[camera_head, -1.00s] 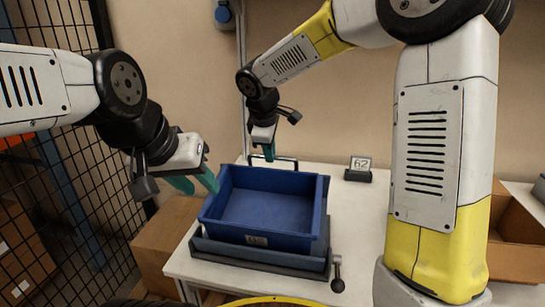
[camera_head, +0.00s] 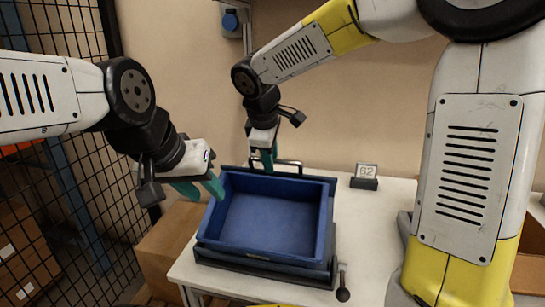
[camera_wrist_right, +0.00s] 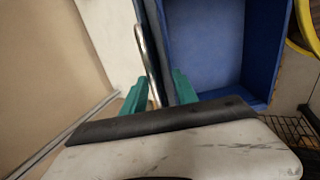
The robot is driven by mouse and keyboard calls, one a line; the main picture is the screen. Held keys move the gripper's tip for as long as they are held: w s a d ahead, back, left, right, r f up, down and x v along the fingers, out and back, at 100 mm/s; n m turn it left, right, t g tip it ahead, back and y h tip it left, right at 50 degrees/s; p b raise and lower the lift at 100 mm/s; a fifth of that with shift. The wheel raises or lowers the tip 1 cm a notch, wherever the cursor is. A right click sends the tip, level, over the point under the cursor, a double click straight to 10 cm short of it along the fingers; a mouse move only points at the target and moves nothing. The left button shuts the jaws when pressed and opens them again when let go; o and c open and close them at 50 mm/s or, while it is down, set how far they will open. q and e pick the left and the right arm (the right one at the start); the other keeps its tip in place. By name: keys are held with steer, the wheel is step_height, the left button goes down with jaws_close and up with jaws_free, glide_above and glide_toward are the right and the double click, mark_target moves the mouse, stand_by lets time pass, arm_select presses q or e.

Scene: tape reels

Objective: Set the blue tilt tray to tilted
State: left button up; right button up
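The blue tilt tray (camera_head: 268,257) sits on a dark grey base (camera_head: 262,269) on the white table. It looks close to level, but I cannot tell its exact angle. A metal bar handle (camera_head: 290,164) stands at its back edge and shows in the right wrist view (camera_wrist_right: 146,55). My right gripper (camera_head: 267,160) is at the back of the tray by this handle. In the wrist view its green fingers (camera_wrist_right: 160,90) are apart, with the bar between them; contact is unclear. My left gripper (camera_head: 199,187) is open and empty at the tray's left rim.
A lever with a black knob (camera_head: 343,294) is at the tray's front right. A number sign (camera_head: 365,177) stands behind right on the table (camera_head: 365,240). A cardboard box (camera_head: 162,243) is left of the table, near a wire mesh fence (camera_head: 80,200).

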steer(key=v, duration=0.7)
steer(key=shift+r, duration=0.35)
steer(key=shift+s, duration=0.2)
steer(key=s+d+f+m+t+y, duration=0.1)
steer(key=s+d+f+m+y, duration=0.2)
steer(key=s+d+m, duration=1.2)
steer(key=shift+s+d+f, duration=0.6)
steer(key=shift+d+f, duration=0.1)
steer(key=shift+d, duration=0.5)
